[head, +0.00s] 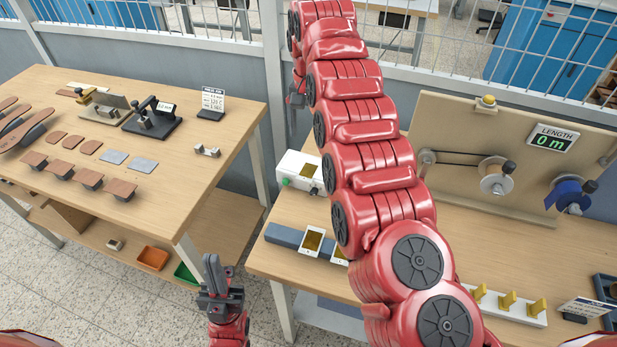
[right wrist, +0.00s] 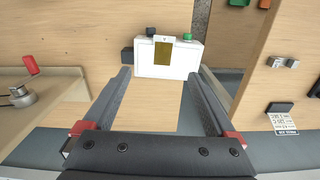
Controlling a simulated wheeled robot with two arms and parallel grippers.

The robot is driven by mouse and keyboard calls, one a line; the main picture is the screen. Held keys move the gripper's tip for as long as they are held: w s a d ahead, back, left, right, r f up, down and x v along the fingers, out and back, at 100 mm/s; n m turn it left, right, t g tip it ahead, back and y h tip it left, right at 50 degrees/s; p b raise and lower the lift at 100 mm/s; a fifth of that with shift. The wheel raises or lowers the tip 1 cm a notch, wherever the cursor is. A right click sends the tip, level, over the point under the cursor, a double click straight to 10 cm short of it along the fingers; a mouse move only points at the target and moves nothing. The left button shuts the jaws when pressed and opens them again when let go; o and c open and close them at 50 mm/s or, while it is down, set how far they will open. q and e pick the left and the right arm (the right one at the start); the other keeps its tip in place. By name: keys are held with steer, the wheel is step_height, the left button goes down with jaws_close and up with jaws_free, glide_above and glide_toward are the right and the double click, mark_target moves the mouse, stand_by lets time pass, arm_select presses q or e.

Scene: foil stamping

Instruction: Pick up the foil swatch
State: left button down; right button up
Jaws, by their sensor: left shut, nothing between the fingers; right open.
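A gold foil patch (head: 311,170) shows on a white box (head: 292,163) at the left back of the right table. In the right wrist view the gold patch (right wrist: 162,51) is upright near the top, on the white box (right wrist: 145,71). White cards with gold faces, one of them here (head: 313,241), sit along a grey bar (head: 284,236) nearer the front. My right gripper (right wrist: 160,74) is open and empty, its fingers pointing toward the white box. In the head view it (head: 296,97) is partly hidden by my arm. My left gripper (head: 212,272) is shut and empty, between the tables.
The left table (head: 190,185) holds leather pieces, a black press tool (head: 152,120) and a small sign. A backboard (head: 440,125) with reels and a length display (head: 552,138) stands on the right table. Yellow clips (head: 508,300) stand at its front. My right arm hides much of the middle.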

steer(key=p, duration=0.2)
glide_above(309, 171)
steer(key=f, duration=0.5)
steer(key=shift+s+d+f, duration=0.2)
steer(key=shift+s+f, duration=0.1)
steer(key=shift+s, duration=0.1)
steer(key=shift+w+f, duration=0.15)
steer(key=shift+f, duration=0.5)
steer(key=f, duration=0.1)
steer(key=f+p, duration=0.1)
steer(key=f, duration=0.1)
steer(key=f+p, duration=0.1)
steer(key=shift+w+a+f, duration=0.2)
steer(key=shift+w+f, duration=0.05)
steer(key=shift+w, duration=0.15)
steer(key=shift+f, duration=0.2)
jaws_close()
